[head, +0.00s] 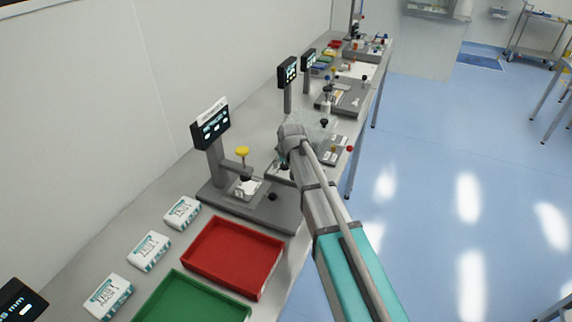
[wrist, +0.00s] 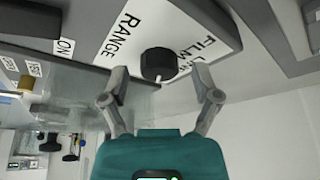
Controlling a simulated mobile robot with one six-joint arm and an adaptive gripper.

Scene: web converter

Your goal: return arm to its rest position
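My arm reaches from the lower right over the bench in the head view, its forward end near the instruments; the fingers are hidden there. In the wrist view my gripper (wrist: 158,82) is open, one finger on each side with a wide gap. A black knob (wrist: 158,63) lies in line with that gap, and neither finger seems to touch it. The knob sits on a white panel (wrist: 188,22) lettered RANGE and FILM. Nothing is held between the fingers.
A red tray (head: 235,258), a green tray (head: 190,300), white boxes (head: 149,251) and a gauge with a display (head: 210,129) stand on the bench left of my arm. More instruments (head: 345,97) line the bench beyond. The blue floor (head: 450,190) at right is open.

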